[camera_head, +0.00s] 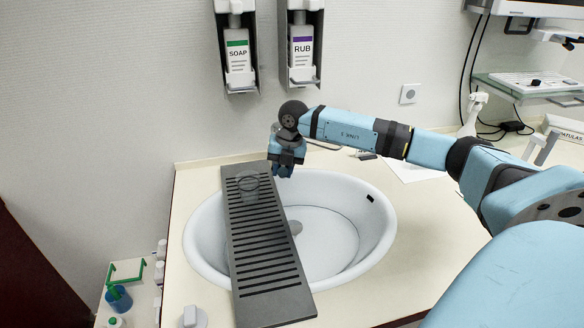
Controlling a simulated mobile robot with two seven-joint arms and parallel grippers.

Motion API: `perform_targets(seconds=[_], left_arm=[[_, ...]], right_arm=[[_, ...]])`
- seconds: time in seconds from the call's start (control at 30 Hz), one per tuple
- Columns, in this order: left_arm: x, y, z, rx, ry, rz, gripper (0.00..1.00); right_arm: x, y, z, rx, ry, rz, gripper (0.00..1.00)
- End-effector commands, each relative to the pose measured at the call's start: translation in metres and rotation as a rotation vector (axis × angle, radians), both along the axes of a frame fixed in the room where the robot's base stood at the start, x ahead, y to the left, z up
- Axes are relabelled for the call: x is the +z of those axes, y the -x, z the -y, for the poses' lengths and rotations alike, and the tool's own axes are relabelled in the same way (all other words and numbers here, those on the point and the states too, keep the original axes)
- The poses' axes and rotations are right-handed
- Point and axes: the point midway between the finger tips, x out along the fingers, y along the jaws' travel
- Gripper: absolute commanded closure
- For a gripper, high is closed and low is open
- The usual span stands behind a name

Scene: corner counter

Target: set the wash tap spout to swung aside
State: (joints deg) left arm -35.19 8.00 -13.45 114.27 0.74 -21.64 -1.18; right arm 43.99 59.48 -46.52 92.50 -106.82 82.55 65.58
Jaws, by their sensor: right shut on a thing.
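The wash basin (212,232) is a white oval sunk in the cream counter. My right gripper (284,171) points down at the basin's back rim, beside the back end of the slatted grey board. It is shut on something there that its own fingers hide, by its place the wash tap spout. I cannot make out the spout's shape or which way it is turned. My left gripper is not in view.
The slatted grey board (262,251) lies across the basin's left part, with a clear glass (248,186) on it. Soap (238,58) and rub (302,52) dispensers hang on the wall above. Bottles stand lower left.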

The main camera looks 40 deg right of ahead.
Motion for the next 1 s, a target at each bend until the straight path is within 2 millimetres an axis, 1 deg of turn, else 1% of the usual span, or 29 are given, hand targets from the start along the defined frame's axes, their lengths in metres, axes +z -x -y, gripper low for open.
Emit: perform_targets(seconds=[0.03, 0.2, 0.4, 0.7, 1.0], left_arm=[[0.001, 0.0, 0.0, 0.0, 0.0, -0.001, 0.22], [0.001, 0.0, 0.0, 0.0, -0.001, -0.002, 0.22], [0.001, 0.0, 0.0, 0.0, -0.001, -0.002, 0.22], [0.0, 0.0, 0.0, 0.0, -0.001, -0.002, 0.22], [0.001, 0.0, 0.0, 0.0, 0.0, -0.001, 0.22]], right_arm=[[0.002, -0.006, -0.007, -0.036, -0.003, 0.003, 1.0], [0.002, -0.025, -0.026, -0.176, -0.003, 0.003, 1.0], [0.002, -0.049, -0.043, -0.327, -0.002, 0.003, 1.0], [0.002, -0.074, -0.055, -0.481, -0.001, 0.003, 1.0], [0.002, -0.083, -0.058, -0.533, -0.001, 0.004, 1.0]])
